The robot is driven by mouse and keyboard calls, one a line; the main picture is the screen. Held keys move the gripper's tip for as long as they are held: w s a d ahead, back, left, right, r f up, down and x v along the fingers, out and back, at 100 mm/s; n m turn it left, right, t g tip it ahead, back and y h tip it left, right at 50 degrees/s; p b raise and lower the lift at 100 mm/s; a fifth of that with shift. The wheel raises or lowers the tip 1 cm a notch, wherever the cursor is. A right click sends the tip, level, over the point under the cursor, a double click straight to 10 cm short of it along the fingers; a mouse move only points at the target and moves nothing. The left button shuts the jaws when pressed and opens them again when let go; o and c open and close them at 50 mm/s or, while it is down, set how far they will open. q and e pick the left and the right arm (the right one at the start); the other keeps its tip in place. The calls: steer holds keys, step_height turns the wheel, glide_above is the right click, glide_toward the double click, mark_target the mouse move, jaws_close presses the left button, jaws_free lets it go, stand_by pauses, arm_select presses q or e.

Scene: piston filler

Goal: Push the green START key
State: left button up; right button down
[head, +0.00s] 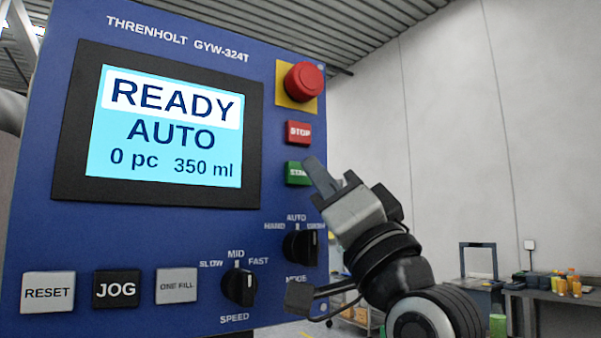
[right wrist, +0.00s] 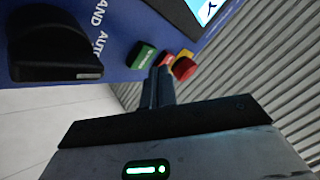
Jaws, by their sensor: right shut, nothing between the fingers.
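The green START key (head: 298,173) is on the right side of the blue control panel, below the red STOP key (head: 299,132). My right gripper (head: 316,168) is shut and empty, with its fingertips just right of the START key and covering part of its right edge. In the right wrist view the START key (right wrist: 144,57) lies just left of the shut fingertips (right wrist: 159,72). I cannot tell whether the fingertips touch it. The display (head: 165,130) reads READY, AUTO, 0 pc, 350 ml. My left gripper is not in view.
A red mushroom button (head: 304,82) on a yellow plate sits above STOP. The MODE knob (head: 300,246) is below START, and the SPEED knob (head: 239,286) is lower left. RESET (head: 48,292), JOG (head: 116,289) and ONE FILL (head: 176,286) keys line the bottom. Open space lies right of the panel.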

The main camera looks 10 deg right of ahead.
steer(key=shift+w, duration=0.1)
steer(key=shift+w+a, duration=0.15)
steer(key=shift+w, duration=0.15)
steer(key=shift+w+a, duration=0.1)
steer(key=shift+w, duration=0.3)
stand_by(0.8)
steer(key=shift+s+p, duration=0.1)
steer(key=shift+p, duration=0.2)
steer(key=shift+s+d, duration=0.25)
steer(key=shift+s, duration=0.4)
